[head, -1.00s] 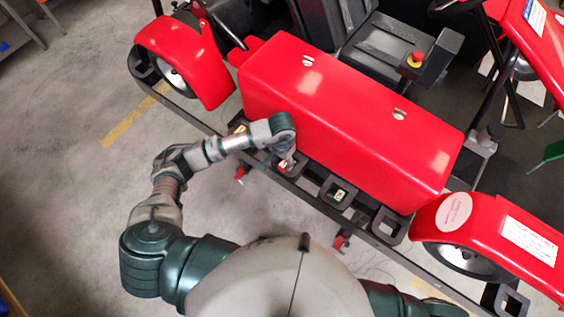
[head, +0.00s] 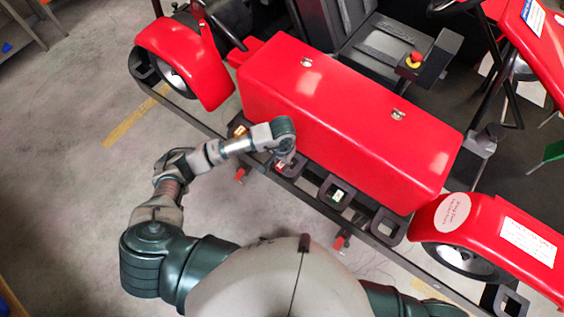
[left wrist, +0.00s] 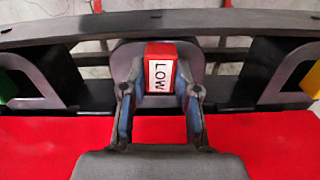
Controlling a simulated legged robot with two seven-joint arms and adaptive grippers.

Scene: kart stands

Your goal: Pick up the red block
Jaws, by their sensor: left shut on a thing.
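The red block (left wrist: 160,54) carries a white label reading "LOW" and stands in a dark holder on the kart's front bar. In the left wrist view the fingers of my left gripper (left wrist: 160,92) lie one on each side of it, shut on it. In the head view my left gripper (head: 284,160) points down at that holder, and the block is mostly hidden by the hand. My right gripper is out of view.
A green block (head: 338,194) sits in the holder to the right, and a yellow block (head: 240,130) sits to the left. An empty square holder (head: 388,226) is further right. The large red kart body (head: 345,125) rises just behind the holders.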

